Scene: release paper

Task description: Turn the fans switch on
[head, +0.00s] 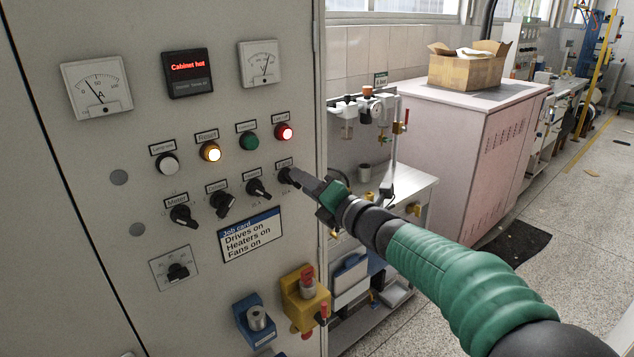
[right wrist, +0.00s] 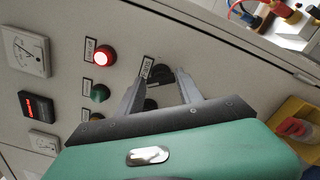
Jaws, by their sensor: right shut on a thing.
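The fans switch (head: 284,176) is a black rotary knob at the right end of the lower switch row on a grey cabinet (head: 90,210). My right gripper (head: 292,178) reaches it from the right and is shut on it. In the right wrist view, the two grey fingers of my right gripper (right wrist: 160,92) stand on either side of the dark knob (right wrist: 152,103), which they and the gripper body partly hide. The knob's exact angle is hard to tell. My left gripper is not in view.
Several other black knobs, such as the neighbouring one (head: 258,188), sit left of it. Above are a lit red lamp (head: 284,132), a green lamp (head: 249,141) and a lit amber lamp (head: 211,152). A job card (head: 250,234) and a yellow box (head: 305,305) are below.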

